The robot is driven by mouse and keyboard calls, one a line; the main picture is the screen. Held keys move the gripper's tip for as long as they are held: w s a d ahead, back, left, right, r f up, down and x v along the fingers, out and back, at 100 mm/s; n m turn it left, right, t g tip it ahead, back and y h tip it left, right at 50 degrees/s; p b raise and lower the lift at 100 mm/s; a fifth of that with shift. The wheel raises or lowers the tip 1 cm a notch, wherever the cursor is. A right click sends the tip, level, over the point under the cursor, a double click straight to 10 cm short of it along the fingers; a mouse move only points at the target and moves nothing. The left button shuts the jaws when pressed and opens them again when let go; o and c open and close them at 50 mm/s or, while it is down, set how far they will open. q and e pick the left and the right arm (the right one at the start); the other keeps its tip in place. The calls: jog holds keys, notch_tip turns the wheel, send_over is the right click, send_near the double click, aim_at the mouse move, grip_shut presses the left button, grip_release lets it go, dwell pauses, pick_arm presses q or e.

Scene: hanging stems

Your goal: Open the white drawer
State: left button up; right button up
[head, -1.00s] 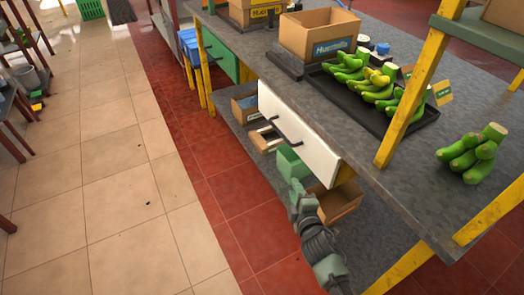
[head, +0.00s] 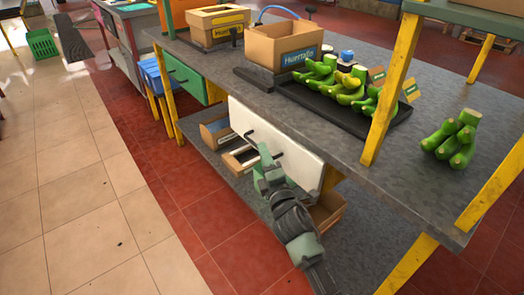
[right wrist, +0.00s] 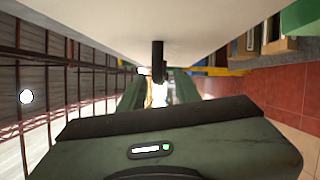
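The white drawer (head: 300,153) sits under the grey table top, its front looking flush with the table's edge. A dark bar handle (head: 277,147) is on its front. My right gripper (head: 263,155), green and grey, is at the handle, in front of the drawer. In the right wrist view, the pale drawer front (right wrist: 100,20) fills the top. The dark handle (right wrist: 158,55) reaches in between the two green fingers (right wrist: 158,93), which stand apart. Whether either finger touches the handle cannot be told. My left gripper is not in view.
The grey table (head: 420,120) carries a black tray (head: 335,117) of green bananas and a cardboard box (head: 284,45). A yellow leg (head: 390,85) rises at its near edge. Boxes stand on the lower shelf, including one cardboard box (head: 327,212) near my arm. The tiled aisle at left is clear.

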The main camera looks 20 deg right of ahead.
jog(key=shift+w+r, duration=0.1)
jog(key=shift+w, duration=1.3)
grip_shut()
dwell(0.4)
